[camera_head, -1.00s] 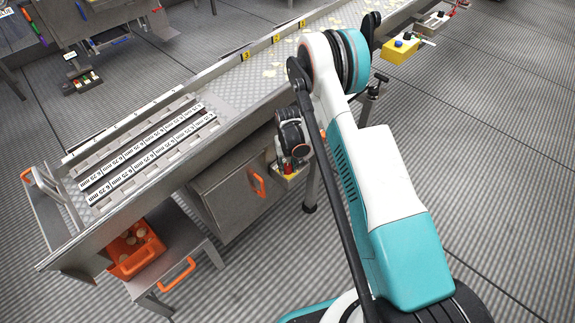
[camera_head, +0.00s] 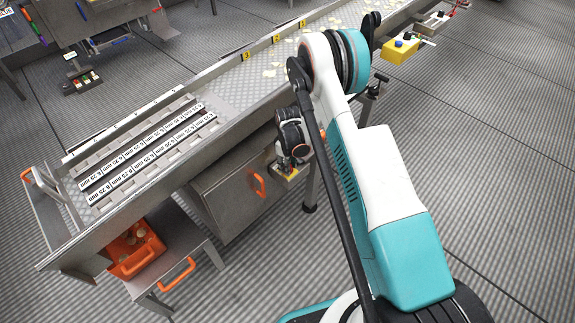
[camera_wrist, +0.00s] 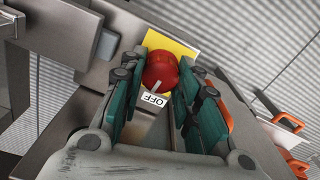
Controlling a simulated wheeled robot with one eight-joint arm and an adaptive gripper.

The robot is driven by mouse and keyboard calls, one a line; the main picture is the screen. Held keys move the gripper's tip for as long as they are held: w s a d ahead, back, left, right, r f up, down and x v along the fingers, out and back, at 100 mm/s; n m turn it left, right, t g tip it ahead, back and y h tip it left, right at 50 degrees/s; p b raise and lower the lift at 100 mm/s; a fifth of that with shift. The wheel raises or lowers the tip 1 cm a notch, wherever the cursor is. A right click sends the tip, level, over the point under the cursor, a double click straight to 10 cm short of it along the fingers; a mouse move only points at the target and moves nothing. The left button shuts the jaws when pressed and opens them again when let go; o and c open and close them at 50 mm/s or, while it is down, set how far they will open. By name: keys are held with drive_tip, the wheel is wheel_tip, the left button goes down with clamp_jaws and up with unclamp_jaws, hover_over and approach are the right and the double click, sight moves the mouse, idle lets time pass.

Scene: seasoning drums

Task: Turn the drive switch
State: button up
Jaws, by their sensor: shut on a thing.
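The drive switch is a red round knob (camera_wrist: 161,70) on a yellow plate (camera_wrist: 178,46). It shows in the wrist view, with a pale pointer line on it and an "OFF" label (camera_wrist: 153,100) just below. My gripper (camera_wrist: 160,82) has its teal finger pads on both sides of the knob and is shut on it. In the head view, my gripper (camera_head: 292,163) is at the small box under the conveyor edge, and the knob is hidden there behind it.
The conveyor (camera_head: 235,92) with its slotted grading section runs above the switch. A grey cabinet (camera_head: 228,192) with an orange handle stands to the left. A yellow control box (camera_head: 400,52) is farther along the line. Open floor lies to the right.

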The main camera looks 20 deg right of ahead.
drive_tip(key=shift+n, duration=0.5)
drive_tip(key=o, duration=1.1)
drive_tip(key=shift+c, duration=0.2)
wheel_tip(320, 180, up, 12)
drive_tip(key=shift+r, duration=0.1)
